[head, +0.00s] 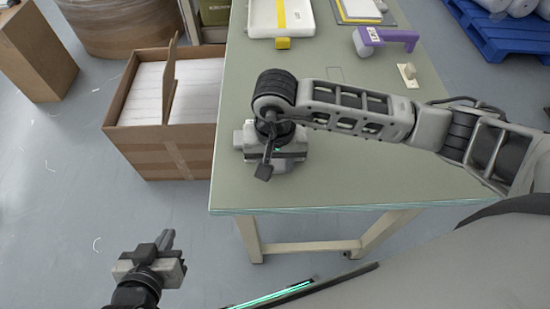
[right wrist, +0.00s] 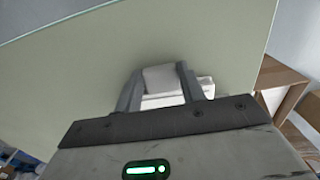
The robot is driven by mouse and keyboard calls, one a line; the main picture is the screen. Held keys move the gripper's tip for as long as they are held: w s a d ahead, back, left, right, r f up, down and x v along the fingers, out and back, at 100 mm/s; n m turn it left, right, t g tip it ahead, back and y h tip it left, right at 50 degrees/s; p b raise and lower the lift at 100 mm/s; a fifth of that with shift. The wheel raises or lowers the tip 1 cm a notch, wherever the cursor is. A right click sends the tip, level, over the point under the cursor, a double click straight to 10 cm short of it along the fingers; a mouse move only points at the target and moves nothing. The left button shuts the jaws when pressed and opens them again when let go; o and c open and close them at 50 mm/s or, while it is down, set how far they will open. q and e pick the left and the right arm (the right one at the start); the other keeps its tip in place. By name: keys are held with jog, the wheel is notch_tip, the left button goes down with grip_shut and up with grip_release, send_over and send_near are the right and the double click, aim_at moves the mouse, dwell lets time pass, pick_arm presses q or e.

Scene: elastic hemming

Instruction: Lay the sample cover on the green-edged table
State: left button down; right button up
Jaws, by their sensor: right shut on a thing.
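The table (head: 350,185) has a pale grey-green top with a thin green edge. My right gripper (head: 272,150) is over its near left part, pointing down; its fingertips are hidden in the head view. In the right wrist view, my right gripper (right wrist: 164,82) is shut on a small white piece (right wrist: 160,77), with more white below it. This looks like the sample cover, but its full shape is hidden, and I cannot tell whether it touches the tabletop. My left gripper (head: 166,242) is in front of the table's left side, over the floor, with nothing visible in it.
An open cardboard box (head: 165,140) with white contents stands against the table's left side. A white tray (head: 281,17), a purple-handled tool (head: 388,38) and a small cream piece (head: 408,75) lie toward the back. The tabletop's middle is clear beyond my right arm.

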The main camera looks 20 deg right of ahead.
jog(key=shift+f, duration=0.1)
jog(key=o, duration=1.1)
notch_tip(320, 180, up, 12)
jog(key=shift+r+b, duration=0.15)
jog(key=shift+b, duration=0.4)
